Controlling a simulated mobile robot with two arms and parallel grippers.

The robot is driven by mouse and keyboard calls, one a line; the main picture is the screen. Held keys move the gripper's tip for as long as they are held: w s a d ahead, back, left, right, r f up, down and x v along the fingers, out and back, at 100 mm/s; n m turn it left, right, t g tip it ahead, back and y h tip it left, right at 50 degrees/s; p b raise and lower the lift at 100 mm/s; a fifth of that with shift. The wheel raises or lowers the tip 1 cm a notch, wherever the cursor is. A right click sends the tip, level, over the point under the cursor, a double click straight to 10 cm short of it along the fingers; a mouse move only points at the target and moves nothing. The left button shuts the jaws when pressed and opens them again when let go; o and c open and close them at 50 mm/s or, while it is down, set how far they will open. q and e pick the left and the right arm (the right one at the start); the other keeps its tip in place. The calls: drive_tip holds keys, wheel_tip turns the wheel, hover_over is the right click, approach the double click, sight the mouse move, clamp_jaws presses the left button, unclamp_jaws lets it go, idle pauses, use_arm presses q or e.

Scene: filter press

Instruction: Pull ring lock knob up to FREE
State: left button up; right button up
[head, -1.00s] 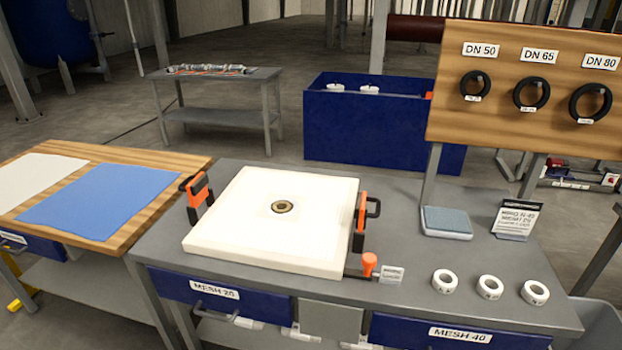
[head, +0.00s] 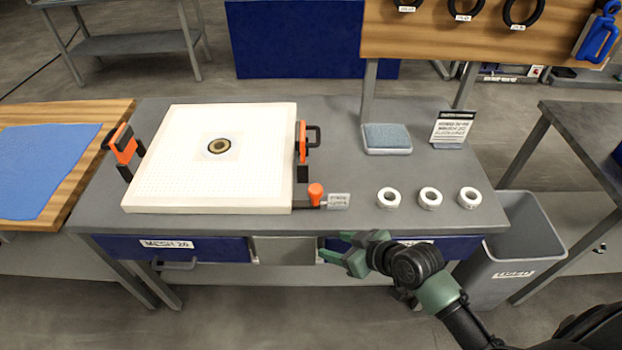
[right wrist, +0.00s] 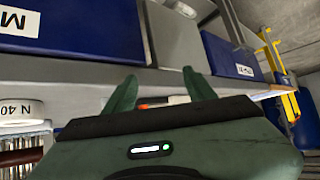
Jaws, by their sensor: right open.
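The ring lock knob (head: 316,192) is orange and stands upright at the front right corner of the white press plate (head: 220,185). A small label plate (head: 339,201) lies just right of it, its text too small to read. The plate has a dark ring (head: 219,146) at its centre. My right gripper (head: 345,254) is open and empty in front of the table's front edge, below and a little right of the knob, not touching it. Its two green fingers (right wrist: 160,88) show apart in the right wrist view. My left gripper is not in view.
Orange clamps (head: 124,148) flank the plate, with another at its right (head: 301,150). White rings (head: 389,197), a blue pad (head: 387,138) and a sign (head: 452,128) occupy the table's right part. A grey bin (head: 515,245) stands at the right. Blue drawers (head: 220,249) line the front.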

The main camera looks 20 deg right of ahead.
sight(318, 190)
drive_tip(key=w+d+r+t+y, duration=0.2)
drive_tip(key=w+r+t, duration=0.1)
drive_tip(key=w+r, duration=0.55)
drive_tip(key=shift+n+h, duration=0.3)
drive_tip(key=x, duration=0.4)
drive_tip(key=p+x, duration=0.1)
drive_tip(key=x, duration=0.2)
drive_tip(key=shift+s+a, duration=0.15)
drive_tip(key=shift+a, duration=0.1)
clamp_jaws()
idle(0.4)
